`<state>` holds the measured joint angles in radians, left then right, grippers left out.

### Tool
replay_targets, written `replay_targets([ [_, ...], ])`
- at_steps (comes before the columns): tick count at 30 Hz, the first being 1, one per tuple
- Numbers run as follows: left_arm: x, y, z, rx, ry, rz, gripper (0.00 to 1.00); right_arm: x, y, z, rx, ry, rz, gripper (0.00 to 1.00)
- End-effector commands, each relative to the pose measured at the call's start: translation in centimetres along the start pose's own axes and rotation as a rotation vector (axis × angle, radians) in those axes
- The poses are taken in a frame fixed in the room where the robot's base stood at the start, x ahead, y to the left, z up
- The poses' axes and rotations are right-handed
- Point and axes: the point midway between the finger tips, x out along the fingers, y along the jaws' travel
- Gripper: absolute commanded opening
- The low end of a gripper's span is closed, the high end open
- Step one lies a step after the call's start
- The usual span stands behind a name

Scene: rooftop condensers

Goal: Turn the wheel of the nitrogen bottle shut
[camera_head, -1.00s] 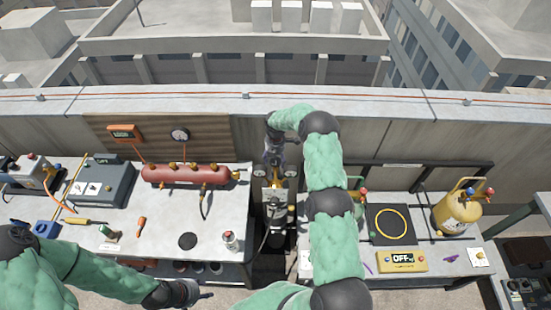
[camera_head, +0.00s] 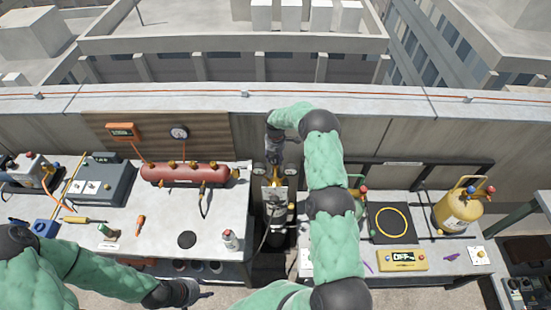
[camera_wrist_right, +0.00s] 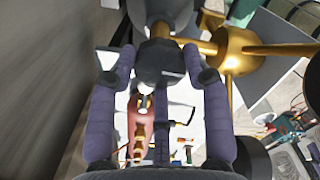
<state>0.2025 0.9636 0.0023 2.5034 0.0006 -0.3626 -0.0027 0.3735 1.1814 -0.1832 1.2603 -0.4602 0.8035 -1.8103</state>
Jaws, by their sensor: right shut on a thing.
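The nitrogen bottle (camera_head: 276,212) stands upright in the gap between the two benches, with brass fittings and gauges (camera_head: 259,170) at its top. My right gripper (camera_head: 275,160) reaches down over its top and hides most of the wheel in the head view. In the right wrist view the dark wheel (camera_wrist_right: 158,62) sits between the two fingers of my right gripper (camera_wrist_right: 157,72), which is shut on it. A brass fitting (camera_wrist_right: 238,52) is beside it. My left gripper (camera_head: 186,293) is low at the front of the left bench, away from the bottle; its fingers are unclear.
A parapet wall runs behind.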

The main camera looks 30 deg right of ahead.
Motion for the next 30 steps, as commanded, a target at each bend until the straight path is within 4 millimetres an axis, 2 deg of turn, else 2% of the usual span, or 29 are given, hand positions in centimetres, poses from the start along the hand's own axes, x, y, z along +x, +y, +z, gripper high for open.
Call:
replay_targets([
  [2, 1.1, -0.4, 0.0, 0.000, 0.000, 0.000, 0.40, 0.5, 0.0, -0.2, 0.039, 0.003, -0.002, 0.16],
  [15, 6.3, -2.3, -0.2, 0.000, 0.000, 0.000, 0.40, 0.8, 0.0, -0.2, 0.418, 0.003, -0.003, 0.16],
  [30, 10.5, -3.8, -0.4, 0.000, 0.000, 0.000, 0.40, 0.7, 0.0, -0.3, 0.892, 0.003, -0.006, 0.16],
])
